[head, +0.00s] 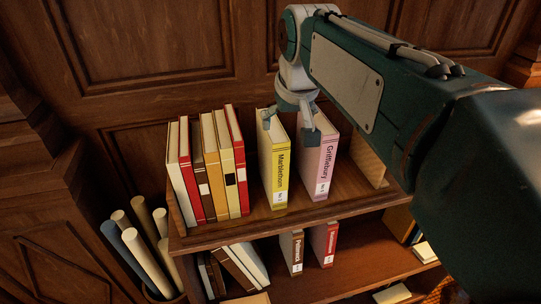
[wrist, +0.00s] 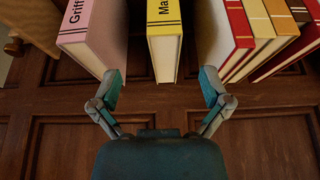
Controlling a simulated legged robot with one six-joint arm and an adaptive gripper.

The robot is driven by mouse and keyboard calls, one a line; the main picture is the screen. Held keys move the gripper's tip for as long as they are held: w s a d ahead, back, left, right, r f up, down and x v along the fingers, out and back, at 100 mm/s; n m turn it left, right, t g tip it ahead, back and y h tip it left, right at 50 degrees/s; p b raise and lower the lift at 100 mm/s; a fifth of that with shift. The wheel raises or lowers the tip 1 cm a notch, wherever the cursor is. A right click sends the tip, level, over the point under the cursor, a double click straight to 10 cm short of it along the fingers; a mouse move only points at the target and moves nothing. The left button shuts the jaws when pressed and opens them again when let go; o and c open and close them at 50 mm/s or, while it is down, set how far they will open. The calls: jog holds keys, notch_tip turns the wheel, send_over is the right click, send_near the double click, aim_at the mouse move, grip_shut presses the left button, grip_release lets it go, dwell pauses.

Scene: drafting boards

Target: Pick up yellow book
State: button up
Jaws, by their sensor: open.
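The yellow book (head: 275,168) stands upright on the top shelf, its spine reading "Macbethorn" in the head view. In the wrist view the yellow book (wrist: 164,40) is at the top middle, between the lines of the two fingers. My gripper (head: 290,122) is open above the yellow book, one finger on each side of its top as seen in the head view. In the wrist view my gripper (wrist: 161,90) is open and empty, and I cannot tell whether it touches anything. My arm hides part of the scene at the right.
A pink book (head: 322,165) stands just right of the yellow one, with a narrow gap. A row of several books (head: 212,165) stands to the left. The lower shelf holds a brown book (head: 291,252) and a red book (head: 324,243). Wood panelling (head: 150,50) rises behind.

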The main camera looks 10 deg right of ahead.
send_near(272, 124)
jog(key=shift+x, duration=0.95)
jog(key=shift+w+r, duration=0.1)
jog(key=shift+w, duration=0.05)
jog(key=shift+w+a+f, duration=0.1)
jog(key=shift+w+f, duration=0.05)
jog(key=shift+f, duration=0.1)
jog(key=x, duration=0.5)
jog(key=shift+d+f, duration=0.15)
jog(key=shift+d, duration=0.2)
jog(key=x, duration=0.5)
jog(key=shift+a, duration=0.3)
jog(key=shift+f, duration=0.3)
